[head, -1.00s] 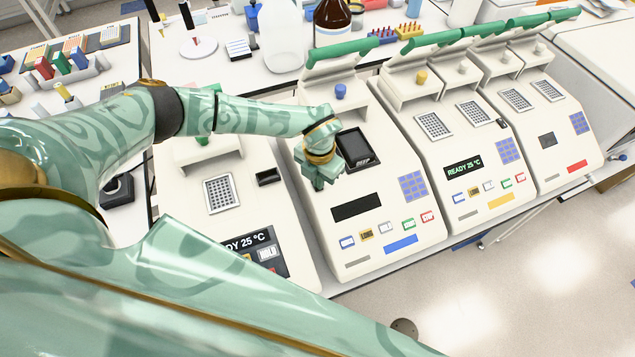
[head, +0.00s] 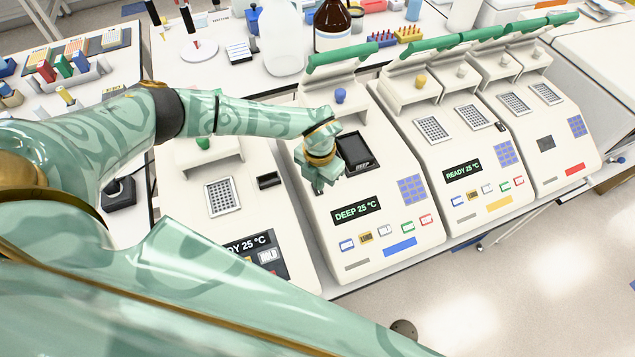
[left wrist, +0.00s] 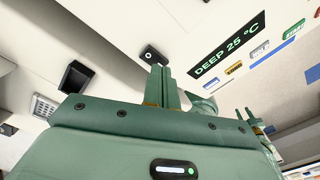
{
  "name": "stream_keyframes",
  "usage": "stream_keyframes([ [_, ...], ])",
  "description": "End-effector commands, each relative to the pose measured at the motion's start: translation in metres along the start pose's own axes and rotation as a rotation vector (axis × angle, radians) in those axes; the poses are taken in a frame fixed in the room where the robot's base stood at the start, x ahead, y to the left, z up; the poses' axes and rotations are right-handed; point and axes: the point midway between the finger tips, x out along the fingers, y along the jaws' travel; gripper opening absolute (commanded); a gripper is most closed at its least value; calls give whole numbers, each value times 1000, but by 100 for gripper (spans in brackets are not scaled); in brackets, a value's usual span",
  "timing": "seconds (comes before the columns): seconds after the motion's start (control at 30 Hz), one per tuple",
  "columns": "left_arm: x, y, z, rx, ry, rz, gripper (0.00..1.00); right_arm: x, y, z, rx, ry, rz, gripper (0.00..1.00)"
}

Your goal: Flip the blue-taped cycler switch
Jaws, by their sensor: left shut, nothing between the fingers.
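The blue-taped cycler (head: 365,225) is the white machine with a blue strip (head: 400,247) on its front and a raised green-edged lid. Its display (head: 356,208) is lit and reads DEEP 25 °C; the display also shows in the left wrist view (left wrist: 226,47). My left gripper (head: 318,184) is over the left side of this cycler, shut and empty. In the left wrist view the closed fingertips (left wrist: 158,70) are just below a small black switch (left wrist: 151,54) on the white casing; I cannot tell if they touch. In the head view the gripper hides the switch. My right gripper is not in view.
A cycler with a yellow strip (head: 499,203) and one with a red strip (head: 575,169) stand to the right. Another cycler (head: 222,196) stands to the left, partly behind my arm. Bottles and racks stand behind on the bench. Open floor lies at lower right.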

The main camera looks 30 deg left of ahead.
Motion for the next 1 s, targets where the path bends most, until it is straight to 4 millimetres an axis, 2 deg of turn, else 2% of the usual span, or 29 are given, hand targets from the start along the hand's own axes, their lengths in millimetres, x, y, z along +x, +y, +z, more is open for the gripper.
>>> stream_keyframes([
  [0.03, -10, 0, 0, 0, 0, 0, 0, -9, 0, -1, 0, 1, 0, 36],
  [0.5, -52, 0, 0, 0, 0, 0, 0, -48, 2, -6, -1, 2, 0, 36],
  [1.0, -51, 0, 0, 0, 0, 0, 0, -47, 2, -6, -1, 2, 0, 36],
])
